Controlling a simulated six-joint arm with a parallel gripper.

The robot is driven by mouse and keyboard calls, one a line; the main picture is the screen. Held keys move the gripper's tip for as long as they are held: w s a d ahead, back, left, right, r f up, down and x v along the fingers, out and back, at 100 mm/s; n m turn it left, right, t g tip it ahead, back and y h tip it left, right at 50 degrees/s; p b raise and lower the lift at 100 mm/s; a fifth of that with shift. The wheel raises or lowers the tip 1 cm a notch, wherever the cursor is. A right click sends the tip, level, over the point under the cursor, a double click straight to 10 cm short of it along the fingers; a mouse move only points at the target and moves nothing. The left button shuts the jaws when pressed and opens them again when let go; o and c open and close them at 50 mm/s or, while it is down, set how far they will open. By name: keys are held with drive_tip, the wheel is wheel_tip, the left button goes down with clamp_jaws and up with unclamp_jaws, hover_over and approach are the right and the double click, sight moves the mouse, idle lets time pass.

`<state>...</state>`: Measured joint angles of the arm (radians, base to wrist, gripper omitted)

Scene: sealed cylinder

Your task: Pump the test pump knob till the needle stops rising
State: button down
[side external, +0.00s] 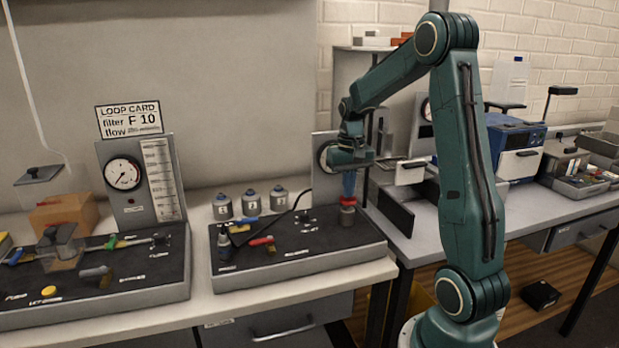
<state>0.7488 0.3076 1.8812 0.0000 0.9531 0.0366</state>
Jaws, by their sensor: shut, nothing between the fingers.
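The test pump appears to be the short post with a red band and grey body (347,216) at the right end of the right-hand black-topped bench unit (325,245). My gripper (348,196) points straight down over it, shut with nothing held. Its fingertips are at the top of the post; I cannot tell whether they touch. A round gauge (323,157) on the upright panel behind is mostly hidden by my wrist, so its needle cannot be read. Another gauge (123,174) on the left panel shows its dial, but its needle is too small to read.
Several small grey canisters (250,202) stand behind the right unit. Blue-handled and red-handled valves (262,241) sit left of my gripper. The left unit (120,285) carries more valves and a yellow button. A loop card (130,120) tops the left panel. A blue instrument (515,145) stands far right.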

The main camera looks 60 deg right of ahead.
wheel_tip(320, 180, up, 9)
drive_tip(key=shift+f, duration=0.2)
idle(0.9)
drive_tip(key=s+a+r+n+t+h, duration=0.1)
drive_tip(key=a+r+n, duration=0.1)
drive_tip(key=a, duration=0.6)
drive_tip(key=s+a+r+n+t, duration=0.1)
drive_tip(key=s+a+r+n, duration=0.1)
drive_tip(key=a, duration=0.6)
drive_tip(key=s+a+f+n+t, duration=0.1)
drive_tip(key=s+a+n, duration=0.1)
drive_tip(key=s+a, duration=0.2)
drive_tip(key=s+a+f+n+t+y, duration=0.1)
drive_tip(key=s+a+n+t, duration=0.1)
drive_tip(key=s+a, duration=0.3)
drive_tip(key=shift+s+a+f+n+t, duration=0.15)
drive_tip(key=shift+a+f+n+t, duration=0.25)
drive_tip(key=shift+a, duration=1.1)
drive_tip(key=shift+d+r, duration=0.1)
drive_tip(key=shift+r, duration=0.15)
